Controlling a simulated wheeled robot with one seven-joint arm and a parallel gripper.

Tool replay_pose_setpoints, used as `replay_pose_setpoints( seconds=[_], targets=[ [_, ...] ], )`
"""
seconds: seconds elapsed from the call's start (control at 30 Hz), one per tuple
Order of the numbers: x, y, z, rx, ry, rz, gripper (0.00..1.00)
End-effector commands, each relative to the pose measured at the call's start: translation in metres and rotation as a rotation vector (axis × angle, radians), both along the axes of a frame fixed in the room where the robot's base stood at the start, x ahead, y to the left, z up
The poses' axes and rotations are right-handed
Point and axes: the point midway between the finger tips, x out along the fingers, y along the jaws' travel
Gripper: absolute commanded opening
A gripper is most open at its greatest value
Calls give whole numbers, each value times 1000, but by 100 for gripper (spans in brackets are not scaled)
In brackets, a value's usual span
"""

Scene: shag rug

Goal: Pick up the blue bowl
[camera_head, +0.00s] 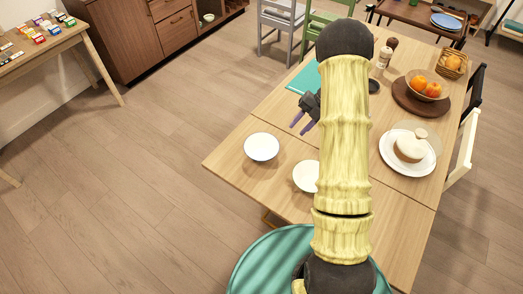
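A pale bluish-white bowl (262,147) stands upright near the left edge of the wooden table (235,161). A second, cream-white bowl (306,177) is to its right and nearer, partly hidden by my arm. My gripper (302,124) is above the table, beyond and to the right of the bluish bowl, apart from it. Its two purple fingertips are spread with a gap and nothing shows between them. My arm covers the middle of the table.
On the table's right side are a cake on a white plate (390,159), a fruit bowl (416,86) on a dark round board, and a basket (452,66). A teal mat (304,79) lies behind my gripper. Chairs stand at the far and right sides. The floor at left is clear.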

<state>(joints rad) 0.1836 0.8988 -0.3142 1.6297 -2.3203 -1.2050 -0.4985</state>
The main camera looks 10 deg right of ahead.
Motion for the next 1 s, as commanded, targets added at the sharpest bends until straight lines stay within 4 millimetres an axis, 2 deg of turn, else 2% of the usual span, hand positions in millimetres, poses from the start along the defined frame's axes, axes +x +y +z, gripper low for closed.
replay_pose_setpoints(
  seconds=[0.5, 1.0],
  targets=[
    [-8, 50, -71, 0, 1, 0, 30],
    [-8, 57, -81, 1, 1, -1, 30]
  ],
)
